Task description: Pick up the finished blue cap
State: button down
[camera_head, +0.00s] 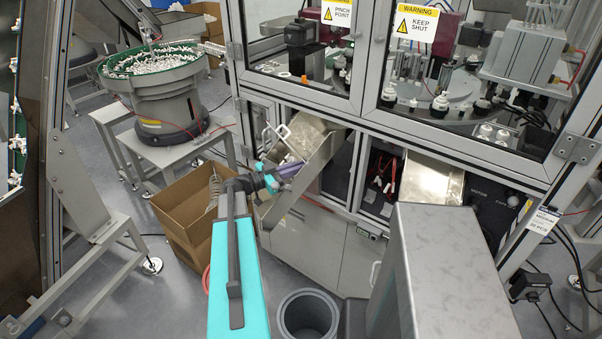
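No blue cap can be made out in the head view. My arm, with teal and purple parts, reaches to the left metal chute (302,182) at the front of the machine.
A cardboard box (187,212) stands left of the chute. A second metal chute (432,180) is to the right. A grey bin (308,316) stands on the floor in front. A bowl feeder (165,95) with white parts is at the back left. Glazed machine doors stand above.

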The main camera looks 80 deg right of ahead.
dwell(0.6)
jog(key=shift+r+b, duration=0.6)
jog(key=shift+r, duration=0.5)
jog(key=r+b+v, duration=0.1)
jog(key=b+v, duration=0.3)
jog(key=v, duration=1.4)
jog(key=shift+b, duration=0.3)
jog(key=shift+r, duration=0.15)
